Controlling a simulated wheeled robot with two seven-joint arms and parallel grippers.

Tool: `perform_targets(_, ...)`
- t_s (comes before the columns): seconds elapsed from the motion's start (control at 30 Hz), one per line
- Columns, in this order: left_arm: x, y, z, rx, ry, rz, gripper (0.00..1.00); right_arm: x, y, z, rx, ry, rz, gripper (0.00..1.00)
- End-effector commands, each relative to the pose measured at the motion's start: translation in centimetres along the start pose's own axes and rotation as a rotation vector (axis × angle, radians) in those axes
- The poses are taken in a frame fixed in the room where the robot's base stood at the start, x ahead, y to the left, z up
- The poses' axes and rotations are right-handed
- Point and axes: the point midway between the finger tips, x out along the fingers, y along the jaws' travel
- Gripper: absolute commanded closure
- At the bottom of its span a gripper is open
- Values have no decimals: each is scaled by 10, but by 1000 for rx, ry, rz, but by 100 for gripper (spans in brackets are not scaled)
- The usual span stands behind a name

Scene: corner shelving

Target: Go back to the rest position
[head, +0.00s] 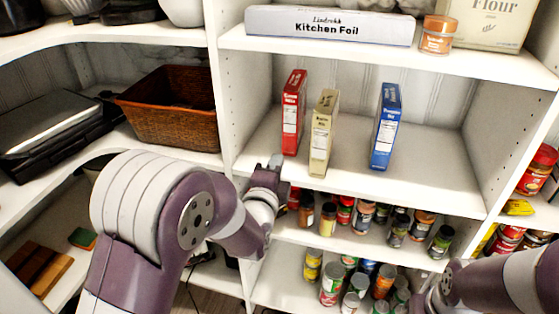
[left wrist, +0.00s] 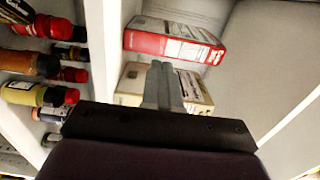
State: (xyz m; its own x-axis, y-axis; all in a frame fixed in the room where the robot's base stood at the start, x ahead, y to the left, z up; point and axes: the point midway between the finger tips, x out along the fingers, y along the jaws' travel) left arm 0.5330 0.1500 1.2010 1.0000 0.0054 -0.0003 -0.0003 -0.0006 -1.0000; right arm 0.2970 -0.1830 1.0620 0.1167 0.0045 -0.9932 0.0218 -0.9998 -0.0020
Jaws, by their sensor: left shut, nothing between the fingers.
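My left gripper (head: 275,163) is shut and empty in front of the middle shelf, near its left upright. Its closed fingers also show in the left wrist view (left wrist: 162,84). A red box (head: 292,112), a cream box (head: 323,132) and a blue box (head: 386,126) stand upright and apart on that shelf. In the left wrist view the red box (left wrist: 172,42) is beyond the fingertips and the cream box (left wrist: 194,92) is partly hidden behind the fingers. My right arm enters at the lower right of the head view; its gripper cannot be made out.
Several spice jars (head: 365,216) and cans (head: 332,284) fill the shelves below. A kitchen foil box (head: 330,26) lies above. A brown basket (head: 172,108) sits on the left shelf. The middle shelf (head: 430,160) is clear right of the blue box.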

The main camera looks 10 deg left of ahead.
Motion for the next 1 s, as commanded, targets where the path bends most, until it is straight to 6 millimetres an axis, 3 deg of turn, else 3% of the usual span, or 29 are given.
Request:
perform_targets(0.23, -45, 2, 0, -1, 1, -1, 100, 14, 0, 2, 0, 0, 0, 100)
perform_targets(0.5, -57, 2, 0, -45, 2, 8, 100, 15, 0, 2, 0, 0, 0, 100)
perform_targets(0.57, -58, 18, -2, -165, 5, 85, 100, 15, 0, 2, 0, 0, 0, 100)
perform_targets(0.63, -68, 57, -9, -400, -14, 293, 100, 15, 0, 2, 0, 0, 0, 100)
perform_targets(0.7, -94, 101, -13, -682, -120, 567, 100, 14, 0, 2, 0, 0, 0, 100)
perform_targets(0.8, -147, 144, -7, -1003, -434, 897, 100, 14, 0, 2, 0, 0, 0, 100)
perform_targets(0.9, -203, 161, 8, -1178, -809, 1085, 100, 15, 0, 2, 0, 0, 0, 100)
perform_targets(1.0, -240, 159, 24, -1225, -1075, 1159, 100, 15, 0, 2, 0, 0, 0, 100)
